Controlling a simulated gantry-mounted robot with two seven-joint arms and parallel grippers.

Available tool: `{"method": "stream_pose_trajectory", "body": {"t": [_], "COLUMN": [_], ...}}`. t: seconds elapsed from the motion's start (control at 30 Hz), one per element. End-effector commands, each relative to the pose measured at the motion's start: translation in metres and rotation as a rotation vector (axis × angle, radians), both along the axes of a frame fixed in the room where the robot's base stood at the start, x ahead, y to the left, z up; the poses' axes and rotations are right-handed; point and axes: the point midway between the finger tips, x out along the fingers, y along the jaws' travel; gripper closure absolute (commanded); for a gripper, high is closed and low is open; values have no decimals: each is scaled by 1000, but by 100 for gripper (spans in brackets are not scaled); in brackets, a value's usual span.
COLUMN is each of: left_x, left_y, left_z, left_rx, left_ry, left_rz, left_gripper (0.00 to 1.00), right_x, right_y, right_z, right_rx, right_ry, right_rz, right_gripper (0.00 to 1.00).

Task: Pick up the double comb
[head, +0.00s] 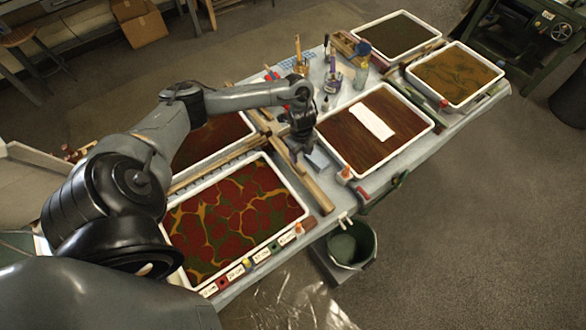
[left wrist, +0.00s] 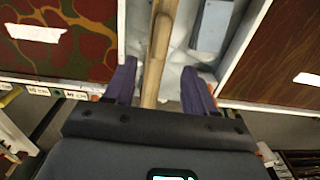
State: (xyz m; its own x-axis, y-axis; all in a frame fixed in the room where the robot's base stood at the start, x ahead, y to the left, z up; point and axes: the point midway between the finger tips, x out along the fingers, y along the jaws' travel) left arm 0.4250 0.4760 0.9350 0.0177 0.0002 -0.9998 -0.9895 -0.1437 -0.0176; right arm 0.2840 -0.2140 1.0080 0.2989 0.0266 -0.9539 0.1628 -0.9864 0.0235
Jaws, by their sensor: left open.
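A long wooden bar (head: 312,189) lies in the gap between the red marbled tray and the brown tray. It may be the double comb, but I cannot make out teeth on it. In the left wrist view the wooden bar (left wrist: 160,45) runs lengthwise between my fingers. My left gripper (head: 302,146) points down above the far part of this gap. In its wrist view the left gripper (left wrist: 158,68) is open, with one dark finger on each side of the bar. I cannot tell how high above it the fingers are. My right gripper is not in view.
The red and yellow marbled tray (head: 164,216) is left of the gap, the brown tray (head: 398,150) with a white strip (head: 371,122) right. A grey-blue block (head: 319,158) lies beside the bar. Jars (head: 333,82) stand behind. A green bucket (head: 351,245) stands below the front edge.

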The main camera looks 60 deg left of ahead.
Motion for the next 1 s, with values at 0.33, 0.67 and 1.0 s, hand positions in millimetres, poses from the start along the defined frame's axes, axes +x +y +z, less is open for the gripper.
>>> {"method": "stream_pose_trajectory", "body": {"t": [0.33, 0.67, 1.0], "left_x": [-4, -3, -1], "left_y": [10, 9, 10], "left_z": [-37, -58, -98], "left_rx": [0, 0, 1], "left_ry": [22, 20, 19], "left_rz": [11, 11, 11], "left_gripper": [45, 45, 45], "right_x": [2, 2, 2], "right_y": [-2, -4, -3], "right_z": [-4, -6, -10], "right_rx": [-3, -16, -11], "right_ry": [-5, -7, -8], "right_rz": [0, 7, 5], "right_gripper": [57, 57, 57]}}
